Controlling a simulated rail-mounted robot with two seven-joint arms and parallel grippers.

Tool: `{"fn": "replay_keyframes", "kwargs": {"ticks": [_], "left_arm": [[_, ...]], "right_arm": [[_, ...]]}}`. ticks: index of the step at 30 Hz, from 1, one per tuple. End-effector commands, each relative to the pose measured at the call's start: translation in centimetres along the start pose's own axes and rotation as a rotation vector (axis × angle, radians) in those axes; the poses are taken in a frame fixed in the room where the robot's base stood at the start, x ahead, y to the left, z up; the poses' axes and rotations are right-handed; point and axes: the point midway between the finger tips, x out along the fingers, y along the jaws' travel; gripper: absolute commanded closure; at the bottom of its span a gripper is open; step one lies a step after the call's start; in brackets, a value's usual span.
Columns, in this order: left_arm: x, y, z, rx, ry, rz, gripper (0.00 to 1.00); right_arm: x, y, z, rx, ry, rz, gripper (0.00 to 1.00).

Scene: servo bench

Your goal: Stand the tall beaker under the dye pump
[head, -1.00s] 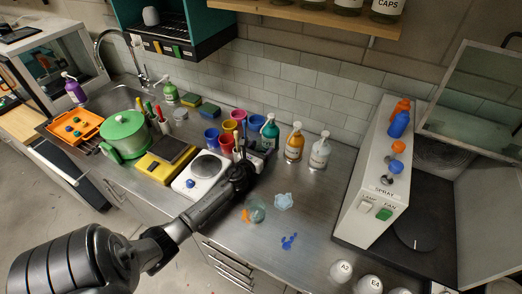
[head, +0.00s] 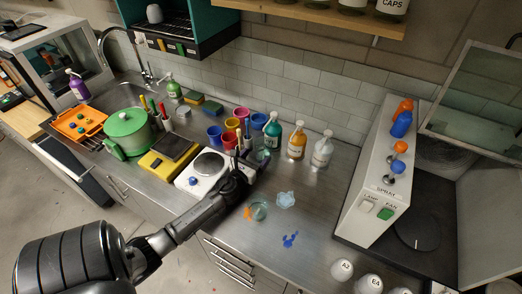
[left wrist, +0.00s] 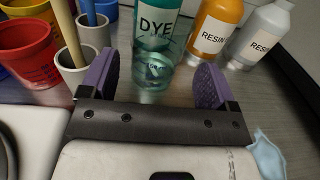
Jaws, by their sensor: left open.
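The dye pump bottle (head: 271,133), teal with a white pump head, stands at the back of the bench; its DYE label shows in the left wrist view (left wrist: 155,25). A clear glass beaker (head: 262,156) stands upright right in front of it, close to the bottle; I cannot tell whether the spout is over its mouth. In the left wrist view the beaker (left wrist: 153,70) shows beyond and between the purple finger pads. My left gripper (left wrist: 152,88) is open, with a gap on both sides of the glass. In the head view the left gripper (head: 243,169) is just in front of the beaker.
Amber (head: 297,143) and clear (head: 322,150) resin bottles stand right of the dye. Coloured cups (head: 230,140) and a hot plate (head: 209,166) are to the left. Another glass vessel (head: 259,211), a crumpled blue cloth (head: 286,200) and blue bits (head: 290,239) lie on the open steel in front.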

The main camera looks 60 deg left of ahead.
Motion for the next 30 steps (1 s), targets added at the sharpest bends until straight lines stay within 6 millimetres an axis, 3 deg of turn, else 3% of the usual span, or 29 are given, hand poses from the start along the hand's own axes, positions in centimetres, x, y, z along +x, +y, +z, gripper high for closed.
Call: {"fn": "replay_keyframes", "kwargs": {"ticks": [6, 12, 26, 30], "left_arm": [[-3.6, 0.0, -0.1, -0.001, 0.000, 0.001, 0.18], [-5.3, 0.0, 0.0, -0.001, -0.001, 0.001, 0.18], [-5.8, 0.0, 0.1, -0.006, -0.001, 0.002, 0.18], [-6.4, -0.5, 0.8, -0.148, 0.014, 0.026, 0.18]], "right_arm": [[0.0, 0.1, 0.0, -0.004, -0.001, 0.003, 0.57], [0.0, 0.3, 0.1, -0.009, -0.002, 0.007, 0.57], [0.0, 0.2, 0.0, -0.006, -0.001, 0.005, 0.57], [-0.6, 0.1, -0.2, -0.003, -0.001, 0.003, 0.57]]}}
